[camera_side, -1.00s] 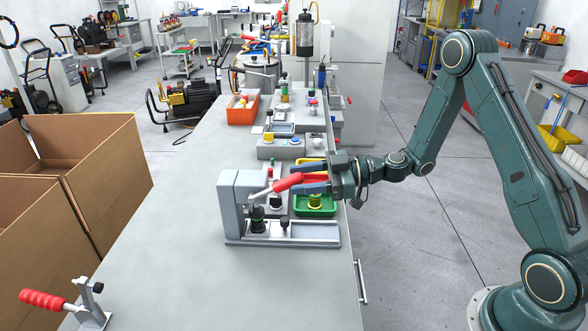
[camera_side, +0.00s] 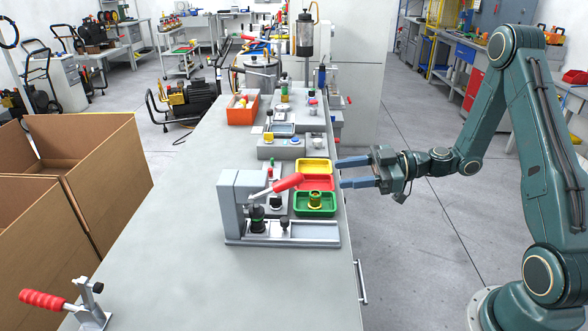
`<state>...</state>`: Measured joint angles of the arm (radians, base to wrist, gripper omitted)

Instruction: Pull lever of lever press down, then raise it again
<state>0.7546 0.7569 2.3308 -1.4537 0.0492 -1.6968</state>
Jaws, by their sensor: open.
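The grey lever press (camera_side: 238,205) stands on the workbench near the middle of the view. Its lever, with a red handle (camera_side: 288,182), slants up to the right from the press. My gripper (camera_side: 355,172) is to the right of the red handle, beyond the bench's right edge. Its two blue fingers point left and are spread apart, with nothing between them. A clear gap lies between the fingertips and the handle.
Green (camera_side: 325,210), red (camera_side: 321,183) and yellow (camera_side: 313,164) trays sit just right of and behind the press. A toggle clamp with a red handle (camera_side: 42,299) is at the front left. Cardboard boxes (camera_side: 110,180) stand left of the bench. The bench's left part is clear.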

